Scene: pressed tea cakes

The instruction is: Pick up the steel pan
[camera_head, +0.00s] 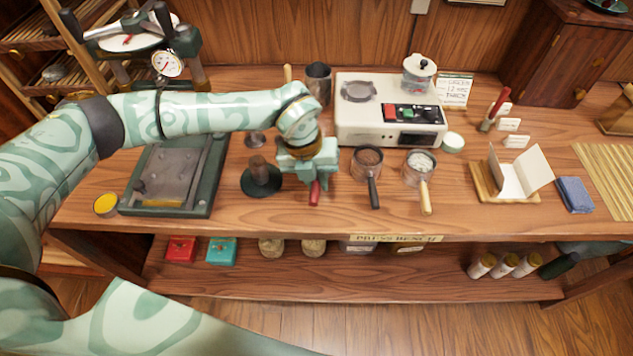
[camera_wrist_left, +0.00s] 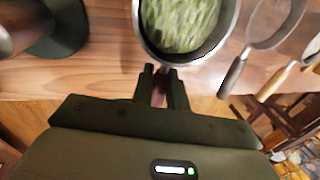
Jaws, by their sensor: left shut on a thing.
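A steel pan with a red handle (camera_head: 315,195) is mostly hidden under my left gripper (camera_head: 306,172) in the head view; only the handle end shows. In the left wrist view the pan (camera_wrist_left: 228,22) has a grey metal rim and holds green leaves. My left gripper (camera_wrist_left: 162,88) is shut on its handle, just short of the bowl. I cannot tell whether the pan touches the bench. A pan with a black handle (camera_head: 373,190) and a pan with a pale wooden handle (camera_head: 424,195) stand to its right. My right gripper is not in view.
A dark round stand with a brown knob (camera_head: 260,180) is close left of the gripper. A white machine (camera_head: 350,128) stands behind. A dark press plate (camera_head: 150,200) is further left.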

